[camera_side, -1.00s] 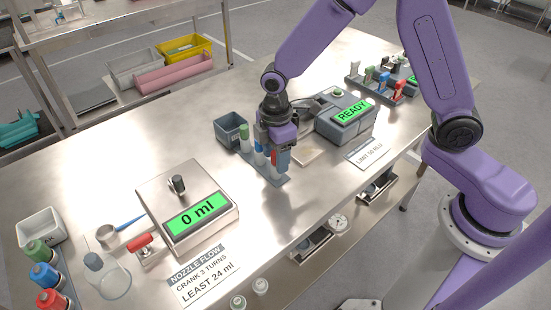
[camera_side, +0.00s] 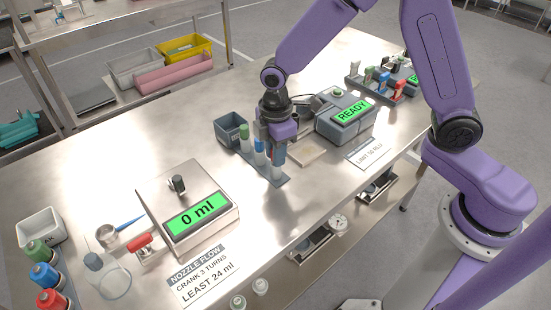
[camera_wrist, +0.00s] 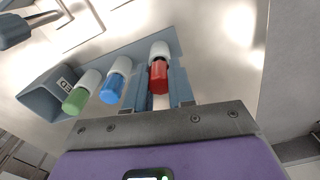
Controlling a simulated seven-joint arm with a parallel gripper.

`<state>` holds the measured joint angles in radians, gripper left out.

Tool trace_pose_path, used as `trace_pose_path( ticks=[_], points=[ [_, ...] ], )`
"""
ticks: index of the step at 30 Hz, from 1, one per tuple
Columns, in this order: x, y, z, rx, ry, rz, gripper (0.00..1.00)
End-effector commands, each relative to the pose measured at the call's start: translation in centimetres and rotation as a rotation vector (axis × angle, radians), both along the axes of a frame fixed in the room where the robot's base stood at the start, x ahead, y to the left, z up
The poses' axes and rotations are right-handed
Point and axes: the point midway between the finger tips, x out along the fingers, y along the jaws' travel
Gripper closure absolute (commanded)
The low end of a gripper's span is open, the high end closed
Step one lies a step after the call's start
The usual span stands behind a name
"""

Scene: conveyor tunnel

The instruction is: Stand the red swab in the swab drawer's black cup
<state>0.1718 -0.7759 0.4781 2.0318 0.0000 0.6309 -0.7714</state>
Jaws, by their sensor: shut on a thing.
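The red swab (camera_wrist: 158,76) has a red cap and a white body. It stands upright in the grey rack (camera_wrist: 148,45) at the end of the row, beside the blue and green swabs. My gripper (camera_wrist: 160,92) is shut on it, one finger on each side of the cap. In the side view my gripper (camera_side: 277,148) points down at the rack (camera_side: 272,181), and the fingers cover the red cap; the white body shows below. Open drawers (camera_side: 311,244) show under the table's front edge. I cannot make out the black cup.
The green (camera_side: 244,132) and blue (camera_side: 259,146) swabs stand close left of my gripper. A dark bin (camera_side: 231,127) is behind them. The READY device (camera_side: 346,120) stands to the right, the 0 ml scale (camera_side: 188,205) to the left. Bare table lies in front.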

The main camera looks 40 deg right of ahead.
Motion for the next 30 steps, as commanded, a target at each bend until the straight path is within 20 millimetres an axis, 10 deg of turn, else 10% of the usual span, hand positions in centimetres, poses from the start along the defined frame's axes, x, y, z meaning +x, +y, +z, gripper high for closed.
trace_pose_path(
  ticks=[30],
  points=[
    [0.0,0.0,2.5,0.001,-0.001,0.0,1.0]
  ],
)
